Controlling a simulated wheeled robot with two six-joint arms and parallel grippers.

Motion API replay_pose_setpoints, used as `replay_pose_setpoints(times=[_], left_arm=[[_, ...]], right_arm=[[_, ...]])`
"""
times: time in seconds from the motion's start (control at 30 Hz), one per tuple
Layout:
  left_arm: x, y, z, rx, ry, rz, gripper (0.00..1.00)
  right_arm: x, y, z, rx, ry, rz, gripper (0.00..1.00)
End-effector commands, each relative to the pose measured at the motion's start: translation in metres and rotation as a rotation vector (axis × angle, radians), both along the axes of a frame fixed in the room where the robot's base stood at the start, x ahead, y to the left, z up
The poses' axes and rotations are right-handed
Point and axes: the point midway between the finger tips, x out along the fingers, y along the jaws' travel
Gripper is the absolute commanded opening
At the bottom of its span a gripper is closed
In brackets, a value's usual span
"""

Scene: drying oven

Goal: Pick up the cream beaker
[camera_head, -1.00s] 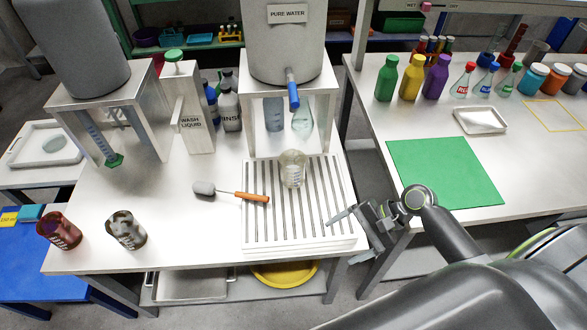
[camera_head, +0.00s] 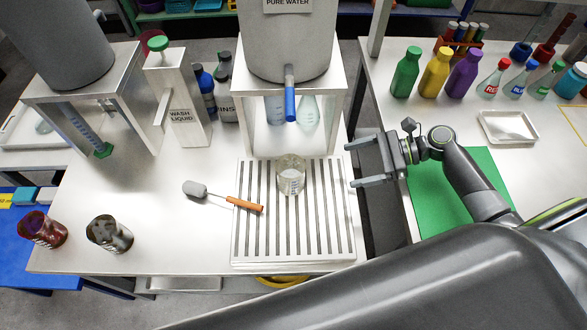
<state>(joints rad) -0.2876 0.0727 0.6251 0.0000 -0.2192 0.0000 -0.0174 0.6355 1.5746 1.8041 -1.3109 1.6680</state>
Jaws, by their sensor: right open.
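A see-through beaker with a pale cream tint (camera_head: 291,176) stands upright on the slatted white rack (camera_head: 338,235), in front of the blue tap of the pure water tank. My right gripper (camera_head: 350,165) is open and empty, to the right of this beaker and apart from it. Its two fingers point left toward the beaker. My left gripper is not in view.
A brush with an orange handle (camera_head: 244,204) lies with its handle end over the rack's left edge. The pure water tank (camera_head: 287,45) rises behind the rack.

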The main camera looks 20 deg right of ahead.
Motion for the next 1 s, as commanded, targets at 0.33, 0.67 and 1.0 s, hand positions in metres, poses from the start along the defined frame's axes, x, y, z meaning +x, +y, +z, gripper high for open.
replay_pose_setpoints(times=[0.33, 0.67, 1.0], left_arm=[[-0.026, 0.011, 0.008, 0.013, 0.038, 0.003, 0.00], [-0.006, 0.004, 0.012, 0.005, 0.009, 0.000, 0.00], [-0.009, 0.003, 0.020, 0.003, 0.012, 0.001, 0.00]], right_arm=[[0.017, 0.059, -0.022, 0.005, -0.002, 0.002, 0.87], [0.026, 0.092, -0.038, -0.001, -0.002, 0.002, 0.87], [0.041, 0.130, -0.047, 0.003, -0.001, 0.001, 0.87]])
